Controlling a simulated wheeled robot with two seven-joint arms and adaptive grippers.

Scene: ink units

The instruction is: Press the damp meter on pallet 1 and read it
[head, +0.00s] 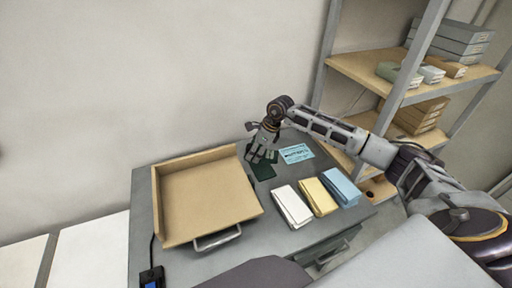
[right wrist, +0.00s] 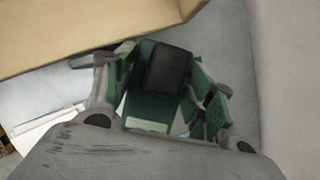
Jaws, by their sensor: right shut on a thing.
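My right gripper (head: 262,157) is low over the grey worktop, just right of the wooden tray's back corner. In the right wrist view its fingers (right wrist: 160,85) are closed around a dark green thing with a black block (right wrist: 167,68). I cannot tell what this thing is. A dark green flat piece (head: 264,173) shows under the fingers in the head view. A small black device with a blue screen (head: 152,278) sits at the worktop's front left; whether it is the damp meter is unclear, and its screen is too small to read. No pallet is identifiable. My left gripper is not in view.
The wooden tray (head: 200,158) with raised sides takes up the worktop's left half. A light blue printed card (head: 296,153) lies right of my gripper. White (head: 291,207), yellow (head: 316,197) and blue (head: 341,187) stacks stand in front. A shelf rack (head: 365,70) is behind right.

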